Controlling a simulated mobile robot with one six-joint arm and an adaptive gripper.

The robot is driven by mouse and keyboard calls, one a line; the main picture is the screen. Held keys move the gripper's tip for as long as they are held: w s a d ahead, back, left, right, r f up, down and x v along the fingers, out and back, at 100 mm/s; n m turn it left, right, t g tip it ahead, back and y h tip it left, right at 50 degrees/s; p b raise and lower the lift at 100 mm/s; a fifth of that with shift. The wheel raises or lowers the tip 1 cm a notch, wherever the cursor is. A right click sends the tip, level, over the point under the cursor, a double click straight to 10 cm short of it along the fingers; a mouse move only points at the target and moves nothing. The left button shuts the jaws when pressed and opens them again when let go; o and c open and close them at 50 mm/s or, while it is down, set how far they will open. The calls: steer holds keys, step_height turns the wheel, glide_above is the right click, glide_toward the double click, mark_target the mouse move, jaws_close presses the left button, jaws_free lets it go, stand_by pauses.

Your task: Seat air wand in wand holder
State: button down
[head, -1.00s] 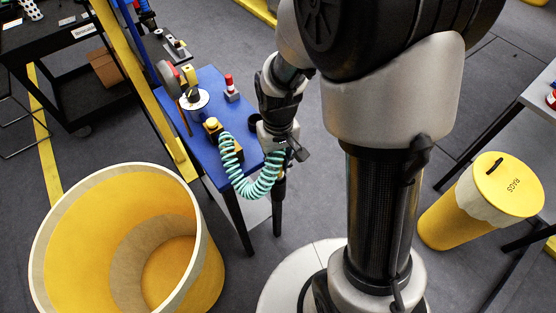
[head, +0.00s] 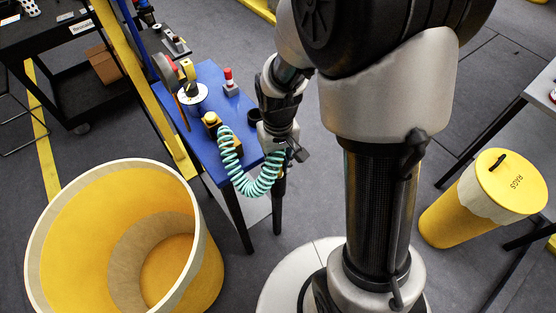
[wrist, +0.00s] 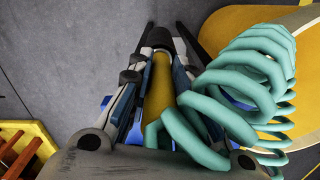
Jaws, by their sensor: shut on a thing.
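My gripper (wrist: 163,50) is shut on the air wand (wrist: 157,88), whose yellow body lies between the fingers in the wrist view. A dark end shows beyond it, between the fingertips. A teal coiled hose (wrist: 235,95) loops along the right of the gripper. In the head view my gripper (head: 279,145) is at the right edge of the blue table, with the hose (head: 255,188) sagging from it to a yellow fitting (head: 211,120). The wand is hidden there. A dark round cup (head: 253,115) on the table, close left of my gripper, may be the wand holder; I cannot tell.
The blue table (head: 205,140) carries a reel-like device (head: 192,93) and a red-topped item (head: 229,82). A large yellow bin (head: 65,225) stands front left, and a yellow rag bin (head: 455,218) stands right.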

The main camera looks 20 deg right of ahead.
steer(key=shift+f, duration=0.2)
steer(key=c, duration=1.4)
jaws_free()
steer(key=shift+r, duration=0.1)
step_height(320, 180, up, 12)
steer(key=shift+f, duration=0.2)
steer(key=shift+r, duration=0.2)
